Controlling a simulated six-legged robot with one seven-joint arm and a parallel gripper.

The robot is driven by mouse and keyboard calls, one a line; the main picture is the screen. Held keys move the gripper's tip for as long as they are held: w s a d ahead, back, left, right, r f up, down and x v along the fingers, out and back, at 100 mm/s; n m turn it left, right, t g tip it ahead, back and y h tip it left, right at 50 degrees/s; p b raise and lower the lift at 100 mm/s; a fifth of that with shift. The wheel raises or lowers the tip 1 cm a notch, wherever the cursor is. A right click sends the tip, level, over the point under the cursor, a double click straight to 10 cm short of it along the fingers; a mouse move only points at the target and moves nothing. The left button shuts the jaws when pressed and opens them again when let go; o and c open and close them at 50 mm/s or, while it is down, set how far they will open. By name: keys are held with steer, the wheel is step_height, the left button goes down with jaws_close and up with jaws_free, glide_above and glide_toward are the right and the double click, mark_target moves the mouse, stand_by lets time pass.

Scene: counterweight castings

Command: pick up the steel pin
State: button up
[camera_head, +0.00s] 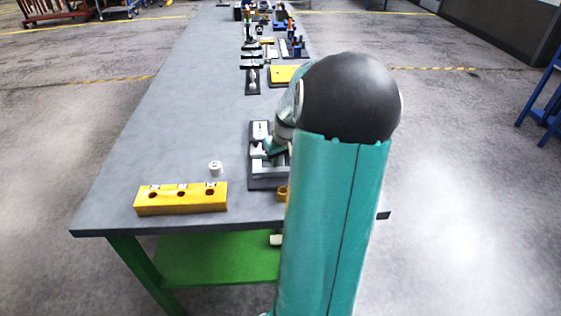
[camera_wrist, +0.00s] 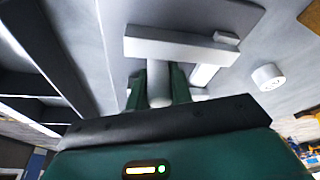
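A pale grey cylinder (camera_wrist: 158,82), apparently the steel pin, stands between the two teal fingers of my gripper (camera_wrist: 159,72) in the wrist view. The fingers flank it closely, one on each side. I cannot tell whether they press on it. A light grey crossbar (camera_wrist: 180,46) lies just past the fingertips and hides the cylinder's far end. In the head view my gripper (camera_head: 272,148) is low over a dark plate (camera_head: 256,184) with pale grey fixture parts, partly hidden by my arm. The pin cannot be made out there.
A yellow block (camera_head: 150,207) with several holes lies at the table's near edge. A white ringed cylinder (camera_head: 215,168) stands behind it and shows in the wrist view (camera_wrist: 268,77). A yellow plate (camera_head: 284,74) and several fixtures line the right side. The table's left half is clear.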

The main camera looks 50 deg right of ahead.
jaws_close()
steer(key=shift+r, duration=0.1)
steer(key=shift+r, duration=0.45)
step_height(320, 180, up, 2)
steer(key=shift+r, duration=0.1)
steer(key=s+a+r, duration=0.5)
steer(key=a+r, duration=0.4)
steer(key=a, duration=0.4)
steer(key=shift+r, duration=0.4)
stand_by(0.8)
